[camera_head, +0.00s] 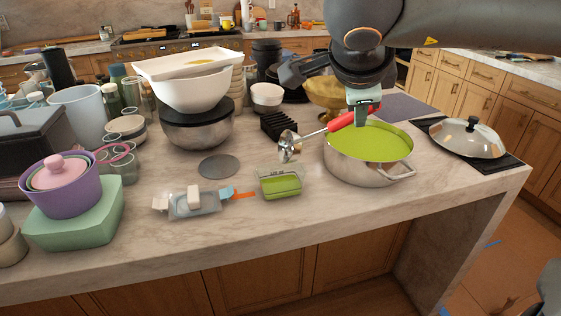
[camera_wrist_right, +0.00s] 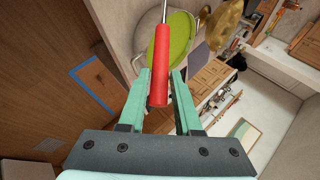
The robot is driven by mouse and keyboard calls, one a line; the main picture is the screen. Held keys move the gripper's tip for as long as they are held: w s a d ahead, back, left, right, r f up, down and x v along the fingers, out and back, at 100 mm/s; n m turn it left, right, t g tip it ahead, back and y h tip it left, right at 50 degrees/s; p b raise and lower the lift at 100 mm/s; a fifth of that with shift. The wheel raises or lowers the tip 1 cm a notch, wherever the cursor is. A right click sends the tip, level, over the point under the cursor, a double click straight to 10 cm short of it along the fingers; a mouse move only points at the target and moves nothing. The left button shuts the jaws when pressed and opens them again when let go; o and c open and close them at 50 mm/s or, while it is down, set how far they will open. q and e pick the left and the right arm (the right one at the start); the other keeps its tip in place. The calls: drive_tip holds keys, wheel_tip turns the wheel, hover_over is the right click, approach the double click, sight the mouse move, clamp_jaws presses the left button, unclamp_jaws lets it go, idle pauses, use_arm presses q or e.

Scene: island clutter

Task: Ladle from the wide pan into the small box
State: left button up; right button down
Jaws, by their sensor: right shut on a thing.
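My right gripper (camera_head: 363,108) is shut on the red handle of the ladle (camera_head: 289,147), above the back of the pan. The handle also shows between the teal fingers (camera_wrist_right: 161,90) in the right wrist view. The ladle's shiny steel bowl is left of the pan, behind and above the small box. What the bowl holds cannot be told. The wide steel pan (camera_head: 373,173) is filled with green stuff up near its rim. The small clear box (camera_head: 279,172) stands on the counter left of the pan, with green stuff inside.
A domed steel lid (camera_head: 467,137) lies on a dark mat at the right. A black rack (camera_head: 279,126) stands behind the ladle. Wrapped items (camera_head: 194,203) lie left of the box. Stacked bowls and tubs crowd the left. The counter's front strip is clear.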

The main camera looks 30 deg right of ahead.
drive_tip(key=shift+d+f, duration=0.25)
drive_tip(key=shift+d, duration=0.15)
drive_tip(key=s+d+f+m+y+b, duration=0.1)
drive_tip(key=d+f+y+b, duration=0.1)
drive_tip(key=d, duration=0.3)
drive_tip(key=shift+d+f+y, duration=0.2)
drive_tip(key=shift+f+y, duration=0.25)
drive_tip(key=shift+y, duration=0.25)
drive_tip(key=d+f+m+y+b, duration=0.1)
drive_tip(key=d+f+y+b, duration=0.2)
drive_tip(key=d+f+b, duration=0.1)
drive_tip(key=shift+s+d+f+t+y+b, duration=0.35)
drive_tip(key=shift+s+t+b, duration=0.1)
drive_tip(key=shift+b, duration=0.4)
drive_tip(key=shift+a, duration=0.1)
